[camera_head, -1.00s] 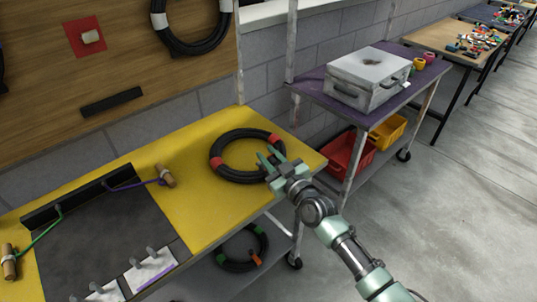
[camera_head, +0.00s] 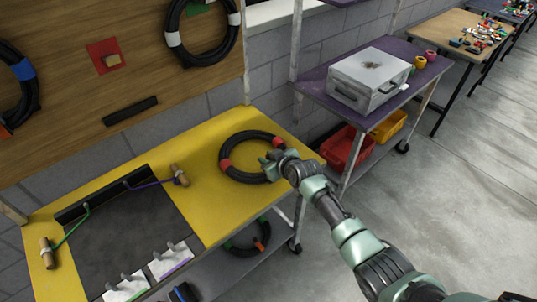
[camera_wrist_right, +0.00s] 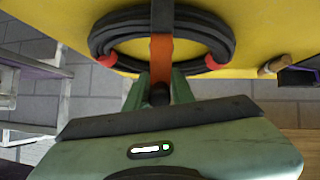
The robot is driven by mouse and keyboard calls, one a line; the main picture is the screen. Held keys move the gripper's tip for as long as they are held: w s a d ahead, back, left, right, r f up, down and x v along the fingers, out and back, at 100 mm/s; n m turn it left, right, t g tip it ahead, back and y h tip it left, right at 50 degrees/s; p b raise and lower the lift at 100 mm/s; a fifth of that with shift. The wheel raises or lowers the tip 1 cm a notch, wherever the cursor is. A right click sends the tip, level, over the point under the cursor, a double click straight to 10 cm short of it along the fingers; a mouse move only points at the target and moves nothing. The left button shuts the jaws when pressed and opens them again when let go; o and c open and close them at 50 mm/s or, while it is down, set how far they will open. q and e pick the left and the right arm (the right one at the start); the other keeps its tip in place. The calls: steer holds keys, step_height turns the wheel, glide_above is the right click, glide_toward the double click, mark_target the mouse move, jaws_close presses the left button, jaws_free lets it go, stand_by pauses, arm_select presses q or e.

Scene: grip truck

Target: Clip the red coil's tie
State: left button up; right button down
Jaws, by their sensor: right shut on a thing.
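The red coil (camera_head: 229,170) is a black hose ring with red bands, lying flat on the yellow tabletop (camera_head: 222,213). It also shows in the right wrist view (camera_wrist_right: 110,38), where an orange tie (camera_wrist_right: 161,48) crosses its near side. My right gripper (camera_head: 270,162) is at the right-hand side of the coil. In the right wrist view its green fingers (camera_wrist_right: 160,92) are shut on the lower end of the orange tie. The fingertips are partly hidden by the gripper's own body. My left gripper is not in view.
A wooden-handled tool with a purple cord (camera_head: 180,175) lies left of the coil, near a dark mat (camera_head: 130,230). Another coil with green bands (camera_head: 231,246) is on the lower shelf. A purple cart (camera_head: 315,82) with a metal case (camera_head: 368,78) stands right of the table.

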steer(key=shift+f, duration=0.2)
stand_by(0.3)
steer(key=c, duration=1.3)
jaws_free()
steer(key=shift+w, duration=0.1)
steer(key=shift+r, duration=0.1)
steer(key=v, duration=0.7)
steer(key=shift+s+r, duration=0.25)
steer(key=shift+d, duration=0.1)
